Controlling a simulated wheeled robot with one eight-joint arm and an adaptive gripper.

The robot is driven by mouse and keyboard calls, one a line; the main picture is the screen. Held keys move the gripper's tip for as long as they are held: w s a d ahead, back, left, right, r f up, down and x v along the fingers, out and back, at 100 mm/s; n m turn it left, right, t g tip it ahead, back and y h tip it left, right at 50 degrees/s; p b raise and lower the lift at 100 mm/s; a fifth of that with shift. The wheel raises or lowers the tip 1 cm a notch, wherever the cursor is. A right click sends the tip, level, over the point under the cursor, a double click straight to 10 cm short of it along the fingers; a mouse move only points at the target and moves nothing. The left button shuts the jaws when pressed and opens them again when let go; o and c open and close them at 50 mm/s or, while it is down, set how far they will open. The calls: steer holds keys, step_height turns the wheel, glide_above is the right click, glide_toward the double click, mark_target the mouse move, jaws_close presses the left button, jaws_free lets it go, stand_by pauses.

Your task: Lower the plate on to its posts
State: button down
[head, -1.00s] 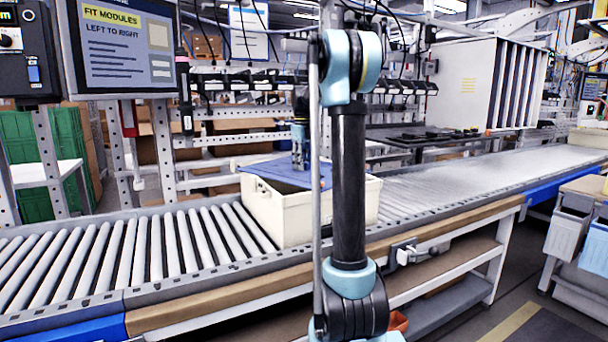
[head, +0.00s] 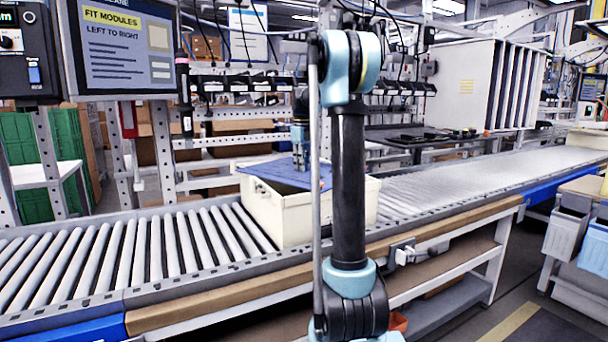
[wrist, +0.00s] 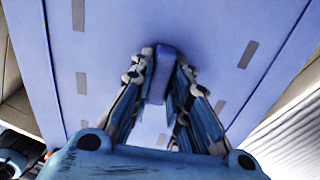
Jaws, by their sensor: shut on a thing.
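The blue plate (head: 282,174) lies over the open top of a cream box (head: 280,214) in the head view, a little tilted. In the wrist view the plate (wrist: 215,40) fills most of the picture, with several grey marks on it. My gripper (head: 299,165) is above the plate. In the wrist view my gripper (wrist: 160,80) is shut on the plate's raised blue handle (wrist: 162,62). My arm hides the plate's right part. The posts are hidden, so I cannot tell whether the plate touches them.
The box stands on a roller conveyor (head: 130,255) with free rollers to its left. A screen (head: 125,45) stands at the upper left. A rack with several black holders (head: 240,84) is behind the conveyor. A white slotted cabinet (head: 480,85) is at the right.

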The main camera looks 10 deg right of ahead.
steer(key=shift+f, duration=0.1)
steer(key=shift+w+r, duration=0.25)
steer(key=shift+r, duration=0.05)
steer(key=shift+s+r, duration=0.1)
steer(key=shift+r, duration=3)
